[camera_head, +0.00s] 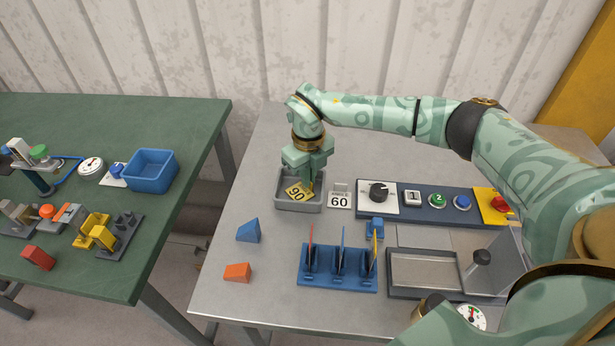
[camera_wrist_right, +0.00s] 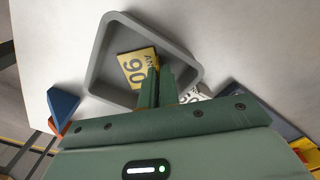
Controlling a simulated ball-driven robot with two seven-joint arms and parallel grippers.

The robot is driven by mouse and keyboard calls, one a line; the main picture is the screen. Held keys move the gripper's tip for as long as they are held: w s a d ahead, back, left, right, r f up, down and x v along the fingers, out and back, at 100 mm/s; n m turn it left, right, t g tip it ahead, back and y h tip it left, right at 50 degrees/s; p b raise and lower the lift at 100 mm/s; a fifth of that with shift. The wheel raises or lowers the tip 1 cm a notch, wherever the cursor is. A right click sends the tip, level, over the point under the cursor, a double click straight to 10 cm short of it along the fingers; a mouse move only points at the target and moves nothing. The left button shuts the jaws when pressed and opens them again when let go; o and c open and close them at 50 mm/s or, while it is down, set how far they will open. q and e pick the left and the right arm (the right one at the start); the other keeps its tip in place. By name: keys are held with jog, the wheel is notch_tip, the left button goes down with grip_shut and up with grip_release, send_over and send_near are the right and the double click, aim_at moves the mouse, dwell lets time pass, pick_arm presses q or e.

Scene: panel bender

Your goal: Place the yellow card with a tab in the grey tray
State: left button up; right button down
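The yellow card with a tab (camera_head: 297,194), marked 90, is within the outline of the grey tray (camera_head: 300,208). It also shows in the right wrist view (camera_wrist_right: 132,68), tilted over the tray floor. My right gripper (camera_head: 308,182) points down over the tray. Its fingers (camera_wrist_right: 157,75) are close together on the card's edge, where the tab is mostly hidden. I cannot tell whether the card touches the tray floor. The tray also shows in the right wrist view (camera_wrist_right: 107,50) and holds nothing else I can see. My left gripper is not in view.
A white card marked 60 (camera_head: 340,200) lies right of the tray, by the control panel (camera_head: 408,212). A blue wedge (camera_head: 249,230), an orange block (camera_head: 238,272) and a blue rack (camera_head: 338,282) with upright cards are in front. A green table (camera_head: 130,265) stands left.

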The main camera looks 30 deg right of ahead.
jog(key=shift+r, duration=0.1)
jog(key=c, duration=1.6)
grip_release()
jog(key=shift+c, duration=0.2)
notch_tip(320, 180, up, 12)
jog(key=p, duration=0.3)
